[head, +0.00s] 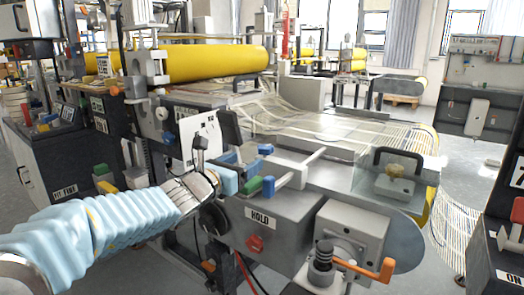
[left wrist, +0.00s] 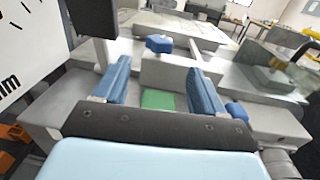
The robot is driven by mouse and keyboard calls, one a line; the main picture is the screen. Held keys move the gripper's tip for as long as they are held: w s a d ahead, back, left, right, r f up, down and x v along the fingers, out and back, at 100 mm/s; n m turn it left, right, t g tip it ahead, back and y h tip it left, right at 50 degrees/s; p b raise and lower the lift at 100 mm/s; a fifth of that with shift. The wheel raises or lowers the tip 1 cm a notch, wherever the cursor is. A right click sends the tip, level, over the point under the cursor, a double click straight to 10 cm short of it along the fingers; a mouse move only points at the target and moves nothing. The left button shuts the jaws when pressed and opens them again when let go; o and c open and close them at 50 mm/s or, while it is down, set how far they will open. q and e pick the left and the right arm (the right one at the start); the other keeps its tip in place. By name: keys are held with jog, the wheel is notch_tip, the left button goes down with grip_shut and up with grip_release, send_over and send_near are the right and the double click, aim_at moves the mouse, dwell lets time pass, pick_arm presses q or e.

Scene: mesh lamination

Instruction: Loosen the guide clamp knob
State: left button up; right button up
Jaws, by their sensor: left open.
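My left gripper (head: 252,163) reaches over the near left part of the grey machine. In the left wrist view its two blue fingers (left wrist: 160,70) stand wide apart with nothing between their tips. A blue knob (left wrist: 159,43) lies ahead, beyond the fingertips and apart from them; it also shows in the head view (head: 265,149). A second blue knob (left wrist: 236,110) is right of the right finger, and shows in the head view (head: 268,186). No label tells which is the guide clamp knob. My right gripper is out of view.
A green block (head: 253,185) sits low by the gripper. A white panel (head: 198,140) stands close on the left. A light bar (head: 300,168), a clear guard (head: 395,178) and an orange-handled crank (head: 365,270) are to the right. Pale mesh (head: 310,125) runs behind.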

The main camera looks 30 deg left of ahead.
aim_at(264, 153)
pick_arm(q)
jog(key=w, duration=0.9)
jog(key=shift+w+p, duration=0.35)
jog(key=shift+w, duration=0.05)
jog(key=c, duration=1.1)
jog(key=shift+o, duration=0.2)
jog(key=y+b, duration=0.1)
jog(key=b, duration=0.5)
jog(key=n+y+b, duration=0.1)
jog(key=b, duration=0.6)
jog(key=d+f+n+y+b, duration=0.1)
jog(key=b, duration=0.5)
jog(key=shift+w+f+g+y+b, duration=0.1)
jog(key=shift+w+g+y+b, duration=0.05)
jog(key=shift+g+y+b, duration=0.2)
jog(key=shift+n+y, duration=0.25)
jog(key=shift+n, duration=0.05)
jog(key=shift+a+r+y, duration=0.1)
jog(key=shift+r+y, duration=0.2)
jog(key=shift+r, duration=0.15)
